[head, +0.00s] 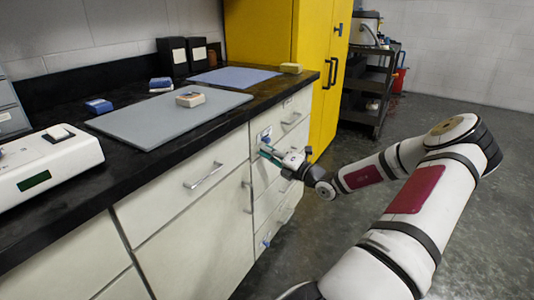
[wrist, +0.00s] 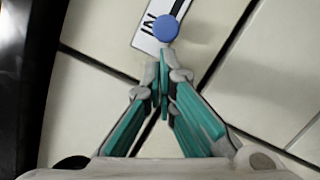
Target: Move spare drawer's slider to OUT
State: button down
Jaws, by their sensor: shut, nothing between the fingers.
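A slider with a round blue knob (wrist: 166,28) sits on a white label plate (wrist: 146,36) on a cream drawer front. Dark lettering that looks like IN shows beside the knob, and a dark slot runs up and right from it. In the head view the plate (head: 264,133) is on an upper drawer, with the knob just above my gripper. My gripper (wrist: 164,75) is shut and empty, its fingertips close below the knob; I cannot tell whether they touch it. Another blue knob (head: 266,243) is on a low drawer. No drawer name is readable.
The black counter (head: 85,170) overhangs the drawers and holds a grey mat (head: 150,128), a blue mat (head: 235,76) and a white device (head: 30,165). Drawer handles (head: 203,175) stick out. A yellow cabinet (head: 262,35) and dark cart (head: 365,95) stand beyond; floor at right is clear.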

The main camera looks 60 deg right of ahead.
jog(key=d+p, duration=0.2)
jog(key=d, duration=0.2)
jog(key=shift+w+d, duration=0.15)
jog(key=shift+d, duration=0.05)
jog(key=shift+f, duration=0.1)
